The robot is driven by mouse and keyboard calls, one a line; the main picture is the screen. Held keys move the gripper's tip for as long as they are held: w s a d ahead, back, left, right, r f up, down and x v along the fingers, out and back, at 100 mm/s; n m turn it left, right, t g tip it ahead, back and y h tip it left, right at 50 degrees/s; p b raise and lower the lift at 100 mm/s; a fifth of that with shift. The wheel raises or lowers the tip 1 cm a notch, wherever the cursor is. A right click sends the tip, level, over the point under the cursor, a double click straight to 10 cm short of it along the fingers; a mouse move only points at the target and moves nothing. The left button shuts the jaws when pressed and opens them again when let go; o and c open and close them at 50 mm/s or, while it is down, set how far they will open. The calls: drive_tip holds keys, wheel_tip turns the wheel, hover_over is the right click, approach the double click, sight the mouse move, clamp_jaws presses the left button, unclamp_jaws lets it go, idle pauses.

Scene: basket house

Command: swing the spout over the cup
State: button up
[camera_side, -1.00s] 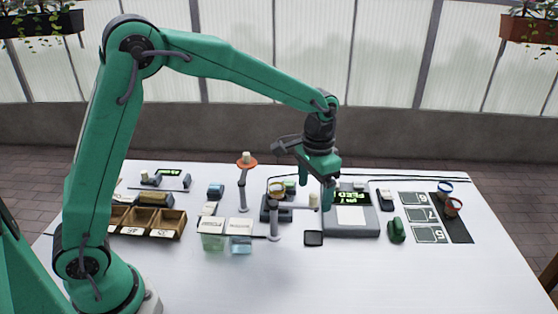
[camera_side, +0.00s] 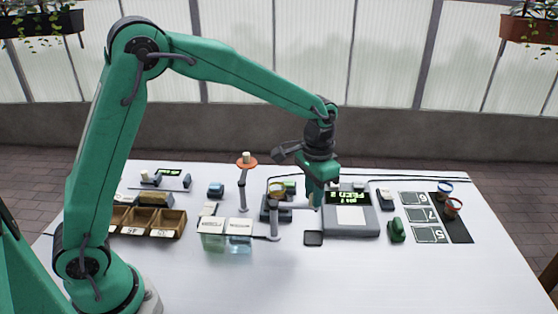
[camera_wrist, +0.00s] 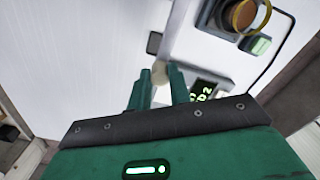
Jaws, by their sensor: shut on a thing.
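A grey post (camera_side: 274,226) stands near the table's middle, and a thin grey arm (camera_side: 294,207) runs right from its top; this looks like the spout. A pale knob (camera_wrist: 155,70) at the arm's end shows between my fingertips in the wrist view. My gripper (camera_side: 316,203) points down and is shut on the knob, which it mostly hides in the side view. An amber cup (camera_side: 277,188) sits on a dark grey base behind the arm, to the left of my gripper. The cup also shows at the top of the wrist view (camera_wrist: 243,14).
A grey device with a lit display (camera_side: 350,215) stands close right of my gripper. A post with an orange disc (camera_side: 246,163) stands left of the cup. Two lidded clear tanks (camera_side: 226,236) are left of the grey post. The front of the table is clear.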

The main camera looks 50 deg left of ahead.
drive_tip(key=shift+w+a, duration=0.1)
idle(0.5)
drive_tip(key=shift+w+a, duration=0.5)
drive_tip(key=shift+a, duration=0.25)
drive_tip(key=shift+w+a, duration=0.5)
drive_tip(key=shift+a, duration=0.25)
drive_tip(key=shift+a, duration=0.15)
drive_tip(key=shift+w+a, duration=0.15)
drive_tip(key=shift+a, duration=0.75)
drive_tip(key=shift+w+a, duration=0.1)
drive_tip(key=shift+a, duration=0.8)
drive_tip(key=shift+a, duration=0.1)
drive_tip(key=shift+s+a, duration=0.25)
drive_tip(key=shift+a, duration=0.6)
drive_tip(key=shift+s+a, duration=0.25)
drive_tip(key=shift+a, duration=0.6)
